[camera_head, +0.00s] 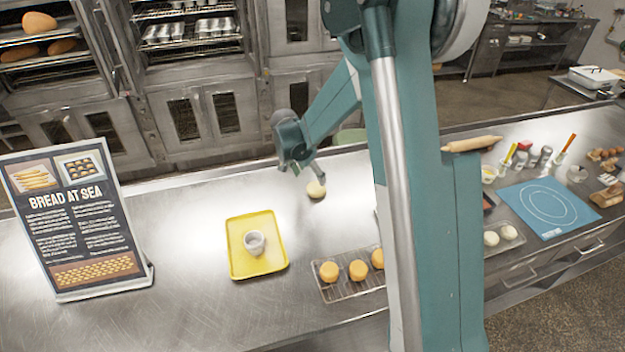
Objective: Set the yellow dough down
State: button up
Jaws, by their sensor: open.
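A small pale yellow dough ball (316,190) is on the steel counter (185,245), behind and to the right of a yellow tray (238,262). My gripper (307,172) is just above the dough, pointing down, with its jaws open. One finger ends close to the top of the dough. I cannot tell whether it touches it. The dough appears to rest on the bare counter, outside the tray.
A small white cup (254,242) stands in the yellow tray. A wire rack (342,292) with orange-brown buns is in front. A "Bread at Sea" sign (75,215) stands at left. A rolling pin (472,144) and blue mat (547,207) are right. Counter left of the tray is clear.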

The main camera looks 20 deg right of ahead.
jog(key=shift+v, duration=1.5)
jog(key=shift+s+r, duration=0.1)
jog(key=s+r+n+t+y, duration=0.2)
jog(key=s+r+n, duration=0.3)
jog(key=s+r, duration=1.2)
jog(key=s+a+n+t, duration=0.1)
jog(key=s+n, duration=0.2)
jog(key=s, duration=0.9)
jog(key=s+a+r+n+t+y, duration=0.1)
jog(key=s+a+n, duration=0.1)
jog(key=s, duration=1)
jog(key=shift+r+n+t+y, duration=0.3)
jog(key=shift+n+t, duration=0.1)
jog(key=shift+n, duration=0.2)
